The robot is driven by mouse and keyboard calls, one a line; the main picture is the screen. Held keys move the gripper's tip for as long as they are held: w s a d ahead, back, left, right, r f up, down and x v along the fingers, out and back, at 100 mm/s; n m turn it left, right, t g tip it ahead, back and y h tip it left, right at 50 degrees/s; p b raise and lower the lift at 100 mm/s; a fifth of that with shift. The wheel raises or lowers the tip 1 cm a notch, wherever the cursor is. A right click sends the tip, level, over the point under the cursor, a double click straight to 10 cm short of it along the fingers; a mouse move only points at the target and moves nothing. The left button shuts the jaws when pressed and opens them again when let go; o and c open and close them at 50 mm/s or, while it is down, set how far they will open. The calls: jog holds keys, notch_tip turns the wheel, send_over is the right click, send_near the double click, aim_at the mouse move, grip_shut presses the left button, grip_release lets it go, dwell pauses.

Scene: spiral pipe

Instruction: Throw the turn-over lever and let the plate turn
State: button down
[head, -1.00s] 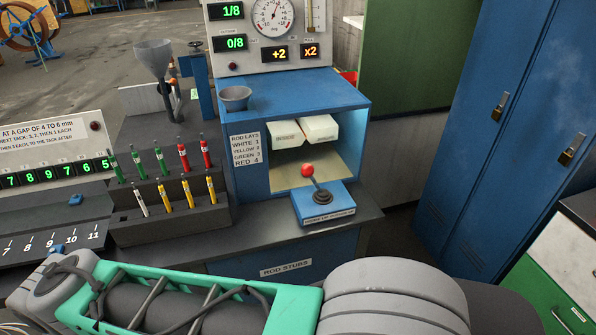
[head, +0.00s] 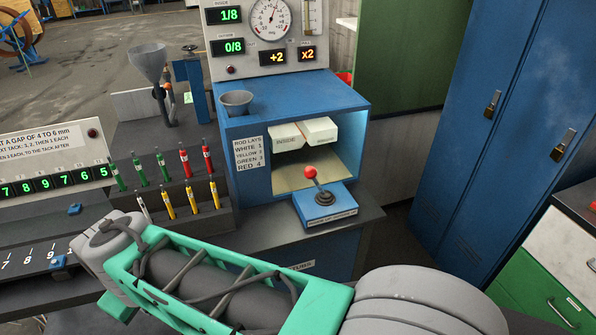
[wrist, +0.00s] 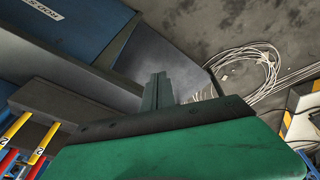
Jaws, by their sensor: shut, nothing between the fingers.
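The lever with a red ball knob (head: 310,172) stands on a small blue box (head: 325,203) in front of the open blue cabinet (head: 345,95). The label on the box is too small to read. My gripper shows in the wrist view (wrist: 158,90), its fingers shut and empty, over dark bench and floor surfaces and away from the lever. In the head view only my arm crosses the bottom; my gripper is out of that picture. I cannot make out a turning plate for certain; a pale flat surface (head: 290,178) lies inside the cabinet behind the lever.
Green, red, white and yellow rods (head: 183,165) stand in a stepped rack left of the lever. A gauge panel (head: 265,35) reads 1/8 and 0/8. Blue lockers (head: 480,130) stand at the right. A cable coil (wrist: 245,75) lies on the floor.

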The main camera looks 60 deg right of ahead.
jog(key=w+d+r+n+g+h+p, duration=0.15)
jog(key=d+r+n+p, duration=0.35)
jog(key=d, duration=0.6)
jog(key=s+d+r+n+g+h+p, duration=0.1)
jog(key=s+d+r, duration=0.3)
jog(key=d, duration=0.7)
jog(key=s+d+r+n+g+h+p, duration=0.1)
jog(key=s+d+r+n+g+p, duration=0.3)
jog(key=d, duration=0.7)
notch_tip(320, 180, up, 2)
jog(key=shift+s+d+r, duration=0.25)
jog(key=shift+s+d, duration=0.15)
send_near(316, 182)
notch_tip(316, 182, down, 4)
jog(key=shift+w+a, duration=0.25)
jog(key=shift+a, duration=0.15)
jog(key=shift+p, duration=0.3)
